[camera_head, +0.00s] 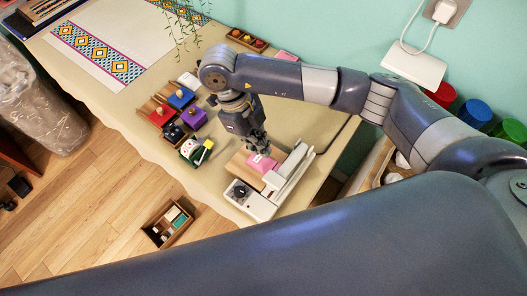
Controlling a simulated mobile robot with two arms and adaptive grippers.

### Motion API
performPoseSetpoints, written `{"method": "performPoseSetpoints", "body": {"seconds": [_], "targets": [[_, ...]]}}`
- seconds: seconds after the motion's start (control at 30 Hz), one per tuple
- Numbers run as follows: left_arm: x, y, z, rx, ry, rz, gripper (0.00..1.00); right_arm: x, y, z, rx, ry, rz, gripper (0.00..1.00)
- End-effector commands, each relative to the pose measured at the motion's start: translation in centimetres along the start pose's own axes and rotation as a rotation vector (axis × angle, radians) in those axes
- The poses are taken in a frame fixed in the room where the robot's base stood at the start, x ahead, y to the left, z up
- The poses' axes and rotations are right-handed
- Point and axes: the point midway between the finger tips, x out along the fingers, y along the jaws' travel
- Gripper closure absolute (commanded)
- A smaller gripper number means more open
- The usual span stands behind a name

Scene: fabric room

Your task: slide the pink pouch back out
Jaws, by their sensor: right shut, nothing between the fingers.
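The pink pouch (262,163) lies on a brown block or board on the table, beside a white machine (262,204) with a black dial and a long raised arm. My right gripper (259,150) points down at the pouch's upper edge, shut and empty. Whether its fingertips touch the pouch cannot be told. Part of the pouch's far side is hidden by the gripper. My left gripper is not in view.
Red, blue and purple boxes (194,117) with small knobs stand left of my right arm. A small green-and-white item (190,149) is nearby. A compartment box (168,224) sits on the floor. The table's left part holds a patterned cloth (100,52).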

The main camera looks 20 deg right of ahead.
Motion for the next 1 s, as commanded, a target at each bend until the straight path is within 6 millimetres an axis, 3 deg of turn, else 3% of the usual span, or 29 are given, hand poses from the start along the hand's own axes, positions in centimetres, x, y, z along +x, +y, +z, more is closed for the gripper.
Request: {"method": "performPoseSetpoints", "body": {"seconds": [0.2,0.5,1.0], "targets": [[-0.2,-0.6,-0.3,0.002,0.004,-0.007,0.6,3.8,0.2,-0.1,0.0,0.004,0.007,1.0],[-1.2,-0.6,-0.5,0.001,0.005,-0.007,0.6,8.0,0.1,-0.1,0.0,0.001,0.005,1.0],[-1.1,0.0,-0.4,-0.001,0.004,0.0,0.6,8.9,0.1,0.1,-0.001,-0.002,0.003,1.0]]}}
